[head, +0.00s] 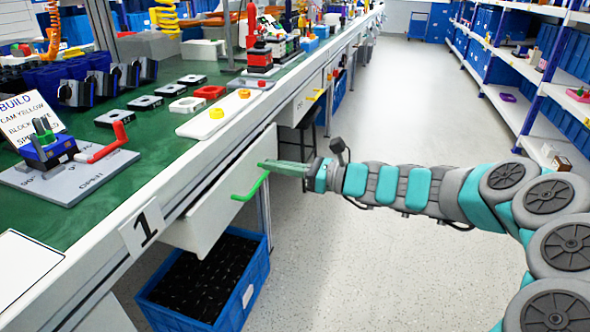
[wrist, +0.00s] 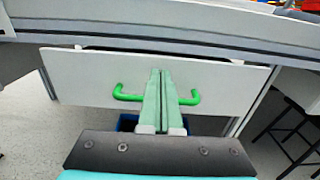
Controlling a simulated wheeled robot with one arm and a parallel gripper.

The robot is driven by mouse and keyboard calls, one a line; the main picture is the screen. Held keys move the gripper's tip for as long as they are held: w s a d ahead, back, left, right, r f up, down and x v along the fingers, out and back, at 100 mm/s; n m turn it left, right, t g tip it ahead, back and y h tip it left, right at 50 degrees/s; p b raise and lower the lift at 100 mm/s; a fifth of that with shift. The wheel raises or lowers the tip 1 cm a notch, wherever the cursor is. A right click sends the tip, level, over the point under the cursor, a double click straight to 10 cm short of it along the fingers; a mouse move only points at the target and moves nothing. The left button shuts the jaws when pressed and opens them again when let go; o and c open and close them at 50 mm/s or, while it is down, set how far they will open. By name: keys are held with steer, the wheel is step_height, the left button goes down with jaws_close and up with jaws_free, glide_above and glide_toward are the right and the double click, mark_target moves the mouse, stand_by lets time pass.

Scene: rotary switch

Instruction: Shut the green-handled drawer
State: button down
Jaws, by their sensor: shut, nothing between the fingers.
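The drawer (head: 222,200) is a white box under the green-topped workbench, and it sticks out from the bench toward the aisle. Its green handle (head: 251,188) is on the front face. In the wrist view the drawer front (wrist: 90,72) faces me, with the green handle (wrist: 190,98) showing on both sides of my fingers. My gripper (head: 262,164) is shut and empty, its green fingers pointing at the drawer front just above the handle. In the wrist view the fingertips (wrist: 161,72) overlap the front's middle; I cannot tell whether they touch it.
A blue crate (head: 245,295) with dark contents stands on the floor below the drawer. Another drawer with a yellow handle (head: 317,95) is farther along the bench. A dark stool (wrist: 300,95) stands at the right. The aisle floor (head: 390,270) is clear.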

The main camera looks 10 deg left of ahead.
mark_target(244, 159)
steer(key=a, duration=0.4)
steer(key=shift+w+a, duration=0.15)
steer(key=shift+a, duration=0.25)
steer(key=shift+w+a+r+p, duration=0.1)
steer(key=shift+a+p, duration=0.65)
steer(key=shift+a, duration=0.3)
steer(key=shift+d, duration=0.1)
